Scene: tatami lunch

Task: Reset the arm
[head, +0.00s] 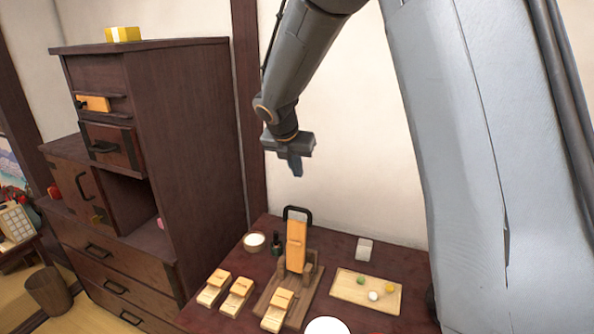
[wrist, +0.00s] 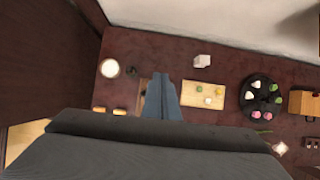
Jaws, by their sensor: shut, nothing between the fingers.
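My gripper (head: 296,168) hangs from my arm in the upper middle of the head view, with its fingers pointing down. It is shut and empty, above the dark red table (head: 345,258) and apart from everything on it. In the wrist view my gripper's fingers (wrist: 161,100) are together and point at the table. They hide part of what stands below, including most of the wooden stand that shows in the head view (head: 297,247).
A dark wooden cabinet (head: 190,120) stands left of my arm. On the table are a pale board (head: 350,295) with small coloured balls, a white cube (head: 364,249), a white bowl (head: 254,242) and several small wooden blocks (head: 237,296). A round black tray (wrist: 246,100) lies farther right.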

